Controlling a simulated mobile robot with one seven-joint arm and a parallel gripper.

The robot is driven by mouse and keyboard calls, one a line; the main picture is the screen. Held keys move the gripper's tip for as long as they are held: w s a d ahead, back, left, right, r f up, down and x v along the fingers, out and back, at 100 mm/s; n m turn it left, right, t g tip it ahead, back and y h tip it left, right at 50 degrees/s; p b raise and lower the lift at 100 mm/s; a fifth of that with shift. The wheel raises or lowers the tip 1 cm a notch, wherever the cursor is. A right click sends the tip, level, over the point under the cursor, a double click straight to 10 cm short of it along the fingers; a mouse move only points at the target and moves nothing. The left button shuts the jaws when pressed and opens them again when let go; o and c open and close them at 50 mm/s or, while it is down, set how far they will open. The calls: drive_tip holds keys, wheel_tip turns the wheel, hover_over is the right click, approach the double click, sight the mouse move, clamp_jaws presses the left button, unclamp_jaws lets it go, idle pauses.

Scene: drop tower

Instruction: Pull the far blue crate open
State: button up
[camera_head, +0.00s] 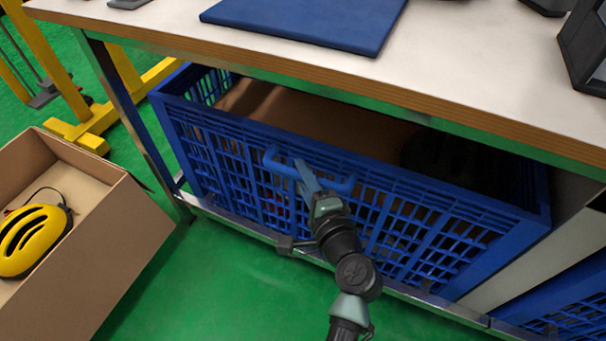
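The far blue crate (228,160) is a large slatted plastic bin under the workbench. Its upper front rim and part of its inside show beyond the bench edge, with brown cardboard-like material inside. A blue bar handle (343,186) sticks out from its front wall. My gripper (305,176) is at the middle of this handle, with a finger lying across the bar. The other finger is hidden, so I cannot tell whether it is closed on the bar. Another blue crate (572,312) shows partly at the lower right.
The workbench top (475,60) overhangs the crate and carries a blue mat (310,20) and dark bins. A metal rail (408,293) runs below the crate front. An open cardboard box (130,245) with a yellow helmet (32,238) stands left. Green floor in front is clear.

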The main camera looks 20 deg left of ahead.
clamp_jaws()
idle(1.1)
